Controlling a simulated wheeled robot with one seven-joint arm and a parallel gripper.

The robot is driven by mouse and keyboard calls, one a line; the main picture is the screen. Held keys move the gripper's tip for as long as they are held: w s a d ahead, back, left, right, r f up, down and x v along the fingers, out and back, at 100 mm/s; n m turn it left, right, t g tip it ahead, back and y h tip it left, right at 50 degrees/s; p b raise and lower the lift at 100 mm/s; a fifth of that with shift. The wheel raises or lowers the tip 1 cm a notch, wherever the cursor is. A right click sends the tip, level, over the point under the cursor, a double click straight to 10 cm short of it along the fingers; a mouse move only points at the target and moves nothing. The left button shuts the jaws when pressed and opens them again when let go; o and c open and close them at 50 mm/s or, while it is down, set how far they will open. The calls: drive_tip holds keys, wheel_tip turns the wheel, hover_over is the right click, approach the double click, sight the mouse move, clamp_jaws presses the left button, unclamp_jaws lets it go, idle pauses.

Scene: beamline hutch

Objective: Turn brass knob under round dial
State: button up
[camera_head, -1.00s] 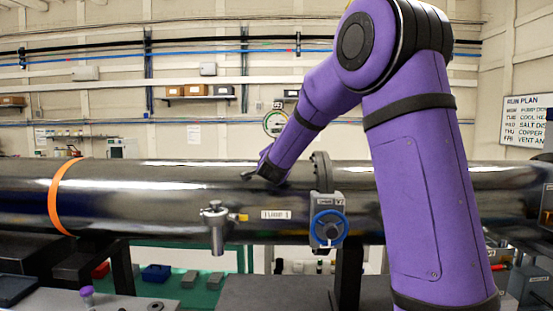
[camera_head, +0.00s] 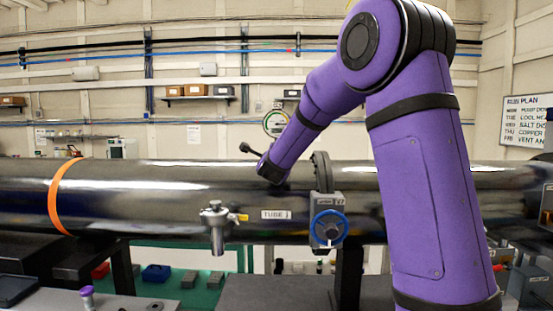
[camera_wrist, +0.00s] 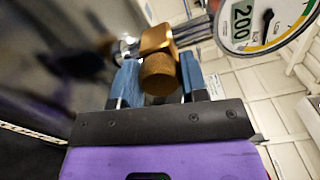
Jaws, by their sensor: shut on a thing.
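The brass knob (camera_wrist: 160,72) shows in the wrist view, with a round front and a squarish brass body behind it. My gripper (camera_wrist: 159,80) has its two blue fingers on either side of the knob and is shut on it. The round dial (camera_wrist: 262,20) is at the upper right of the wrist view, cut off by the edge, with "200", a dark needle and a green and yellow band. In the head view, the dial (camera_head: 275,122) is partly hidden by my purple arm. The knob and my fingers are hidden there.
A large shiny steel tube (camera_head: 130,190) crosses the head view, with an orange band (camera_head: 56,195). On its near side are a blue handwheel valve (camera_head: 329,227) and a small metal valve (camera_head: 215,225). A plan board (camera_head: 522,120) hangs at the far right.

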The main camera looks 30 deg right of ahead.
drive_tip(key=shift+m, duration=0.9)
drive_tip(key=o, duration=0.9)
drive_tip(key=shift+s, duration=0.1)
drive_tip(key=v, duration=1)
drive_tip(key=shift+s+a, duration=0.25)
